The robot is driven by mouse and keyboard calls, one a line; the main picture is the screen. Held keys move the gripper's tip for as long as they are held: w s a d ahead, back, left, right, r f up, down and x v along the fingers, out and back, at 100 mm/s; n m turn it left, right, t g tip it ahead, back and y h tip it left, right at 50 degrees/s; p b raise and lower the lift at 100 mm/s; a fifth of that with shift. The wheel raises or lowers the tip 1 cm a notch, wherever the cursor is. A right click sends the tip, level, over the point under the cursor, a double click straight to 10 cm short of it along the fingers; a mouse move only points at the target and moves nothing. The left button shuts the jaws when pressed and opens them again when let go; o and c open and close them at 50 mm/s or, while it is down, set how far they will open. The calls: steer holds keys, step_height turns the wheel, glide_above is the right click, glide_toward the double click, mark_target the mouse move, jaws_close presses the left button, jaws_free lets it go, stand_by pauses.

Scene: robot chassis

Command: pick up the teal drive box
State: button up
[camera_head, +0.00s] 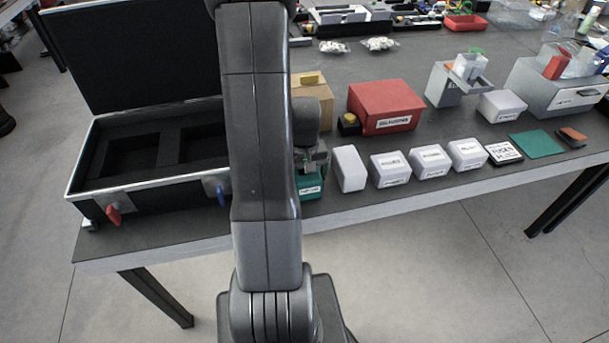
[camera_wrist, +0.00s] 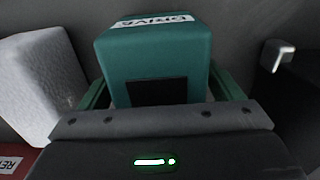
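The teal drive box (camera_head: 309,188) stands near the front edge of the table, just right of my arm, which partly hides it. In the wrist view the teal drive box (camera_wrist: 153,55) fills the upper middle, with its white DRIVE label at the top and a dark patch on the face toward me. My gripper (camera_wrist: 160,92) is at the box, with one green finger on each side of it. I cannot tell whether the fingers press on the box. In the head view my gripper (camera_head: 312,165) is over the box, its fingertips mostly hidden.
White boxes (camera_head: 349,168) stand in a row to the right, the closest one beside the teal box. A red box (camera_head: 386,106) and a tan box (camera_head: 312,92) are behind. An open case (camera_head: 85,170) with foam compartments is at the left. A teal mat (camera_head: 536,144) lies at the right.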

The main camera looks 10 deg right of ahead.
steer(key=c, duration=1.1)
steer(key=shift+c, duration=1)
steer(key=shift+r, duration=0.15)
